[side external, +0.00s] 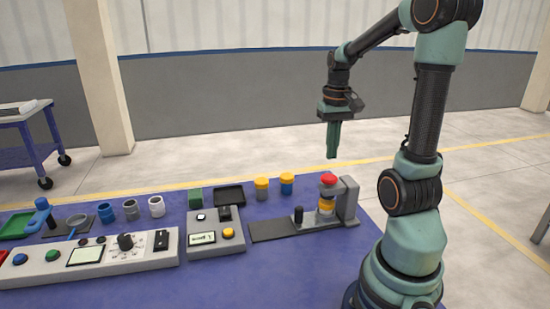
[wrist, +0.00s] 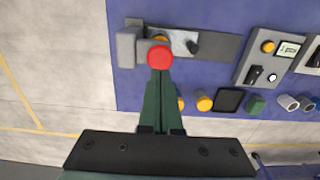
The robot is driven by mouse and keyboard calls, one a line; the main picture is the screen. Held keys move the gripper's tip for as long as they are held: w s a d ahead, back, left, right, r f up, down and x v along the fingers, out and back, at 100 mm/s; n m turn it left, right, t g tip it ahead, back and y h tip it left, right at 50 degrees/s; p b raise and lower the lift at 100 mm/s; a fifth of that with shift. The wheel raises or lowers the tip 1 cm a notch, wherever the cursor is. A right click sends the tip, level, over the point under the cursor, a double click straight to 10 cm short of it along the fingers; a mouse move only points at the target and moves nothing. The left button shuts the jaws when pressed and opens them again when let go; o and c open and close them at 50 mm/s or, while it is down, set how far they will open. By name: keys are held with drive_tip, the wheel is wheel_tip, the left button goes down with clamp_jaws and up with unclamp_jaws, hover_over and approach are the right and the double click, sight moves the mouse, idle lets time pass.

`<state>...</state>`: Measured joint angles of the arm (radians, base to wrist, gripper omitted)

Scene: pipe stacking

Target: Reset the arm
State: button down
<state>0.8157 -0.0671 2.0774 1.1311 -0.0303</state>
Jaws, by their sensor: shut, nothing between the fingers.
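My gripper (side external: 333,152) is raised in the air above the table's far right side, pointing down. Its green fingers are together with nothing between them. The fingertips also show in the wrist view (wrist: 161,75), where they overlap the red-topped fixture in the picture. The grey fixture (side external: 349,196) has a red knob (side external: 328,179) above a yellow part (side external: 326,205) at the table's right end.
Two yellow-and-blue or grey pipe pieces (side external: 287,184) stand beside a black tray (side external: 229,195) and a green block (side external: 195,198). Cups (side external: 157,206) and control panels (side external: 95,255) sit further left on the blue table (side external: 270,275). The air around my gripper is clear.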

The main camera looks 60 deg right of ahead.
drive_tip(key=w+a+r+n+t, duration=0.2)
drive_tip(key=w+a+n, duration=0.1)
drive_tip(key=a, duration=0.9)
drive_tip(key=w+a+r+n+t, duration=0.2)
drive_tip(key=a+n, duration=0.4)
drive_tip(key=a, duration=0.6)
drive_tip(key=shift+w+r+t, duration=0.4)
drive_tip(key=shift+w+t, duration=0.05)
drive_tip(key=shift+t, duration=0.35)
